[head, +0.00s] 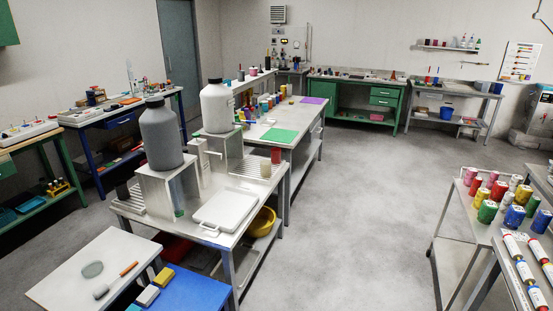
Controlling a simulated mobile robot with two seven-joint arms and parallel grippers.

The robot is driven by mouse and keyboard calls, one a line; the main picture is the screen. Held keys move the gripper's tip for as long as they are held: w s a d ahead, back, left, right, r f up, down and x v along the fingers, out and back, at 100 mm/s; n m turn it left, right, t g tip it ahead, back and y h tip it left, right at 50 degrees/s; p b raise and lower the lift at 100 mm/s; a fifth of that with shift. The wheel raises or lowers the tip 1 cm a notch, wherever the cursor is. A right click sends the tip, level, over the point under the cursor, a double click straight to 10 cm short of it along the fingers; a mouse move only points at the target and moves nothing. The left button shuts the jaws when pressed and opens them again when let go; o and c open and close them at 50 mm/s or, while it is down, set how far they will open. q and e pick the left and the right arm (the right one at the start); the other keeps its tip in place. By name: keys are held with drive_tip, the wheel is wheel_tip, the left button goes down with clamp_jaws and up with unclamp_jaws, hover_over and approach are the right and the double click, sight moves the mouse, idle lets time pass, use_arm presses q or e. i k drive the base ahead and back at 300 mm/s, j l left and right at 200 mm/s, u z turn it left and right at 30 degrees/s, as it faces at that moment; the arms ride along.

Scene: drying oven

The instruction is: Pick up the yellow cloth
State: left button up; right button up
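No thing in the head view is clearly a yellow cloth. A small yellow block-like piece (163,277), perhaps a sponge or a folded cloth, lies at the front left beside a pale one (148,295) on a blue surface (200,287). A flat green sheet (280,135) and a flat purple sheet (312,100) lie on the middle bench (300,122). Neither of my grippers is in view.
A grey bottle (162,138) and a white bottle (216,107) stand on raised stands on the middle table. A white tray (225,212) lies before them; a yellow bowl (262,222) sits below. Coloured cans (488,210) crowd a right table. The central floor (360,200) is clear.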

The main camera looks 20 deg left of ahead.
sight(164, 278)
drive_tip(key=u, duration=1.6)
drive_tip(key=i+j+z, duration=0.1)
drive_tip(key=j, duration=0.3)
drive_tip(key=i+j+z, duration=0.1)
drive_tip(key=i+j, duration=0.2)
drive_tip(key=j, duration=0.15)
drive_tip(key=i+j+z, duration=0.1)
drive_tip(key=j, duration=0.35)
drive_tip(key=i+j, duration=0.25)
drive_tip(key=j, duration=0.2)
drive_tip(key=i+j+z, duration=0.15)
drive_tip(key=j, duration=0.3)
drive_tip(key=i+j+z, duration=0.1)
drive_tip(key=j, duration=0.35)
drive_tip(key=i+j+z, duration=0.1)
drive_tip(key=j, duration=0.4)
drive_tip(key=i+j+z, duration=0.1)
drive_tip(key=i+j, duration=0.15)
drive_tip(key=j, duration=0.25)
